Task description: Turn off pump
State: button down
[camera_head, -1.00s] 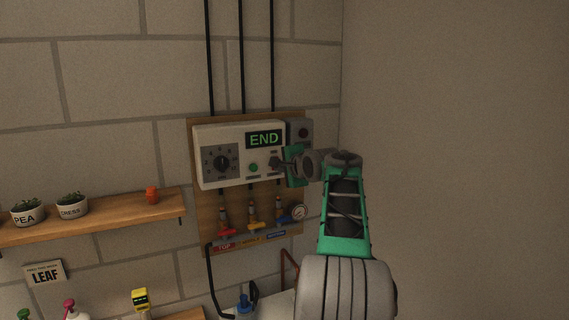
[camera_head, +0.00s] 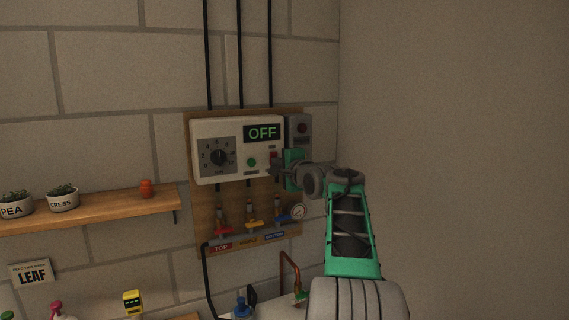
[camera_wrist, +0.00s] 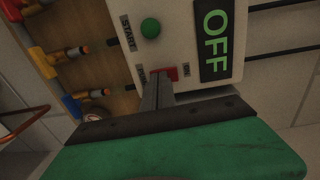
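The white pump control box (camera_head: 207,131) hangs on a wooden board on the wall. Its display (camera_head: 262,133) reads OFF in green, and the wrist view shows the same display (camera_wrist: 214,40) up close. A red switch (camera_head: 273,155) sits below the display, right of a round green button (camera_head: 252,162). In the wrist view the red switch (camera_wrist: 169,72) lies right at my fingertips, next to the green START button (camera_wrist: 150,28). My gripper (camera_head: 275,169) is at the box's lower right, its fingers together with nothing seen between them. Whether they still touch the switch, I cannot tell.
A dial (camera_head: 218,157) is on the box's left. A grey box (camera_head: 301,129) is mounted close on the right. Red, yellow and blue valves (camera_head: 253,224) and a gauge (camera_head: 298,211) sit below. A shelf (camera_head: 100,214) with pots is at left.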

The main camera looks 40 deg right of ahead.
jog(key=shift+w+d+f, duration=0.1)
jog(key=shift+w+f, duration=0.05)
jog(key=shift+f, duration=0.5)
dwell(0.6)
jog(key=r+b+v, duration=0.2)
jog(key=b+v, duration=0.2)
jog(key=v, duration=1)
jog(key=shift+s+b, duration=0.25)
jog(key=shift+b, duration=0.05)
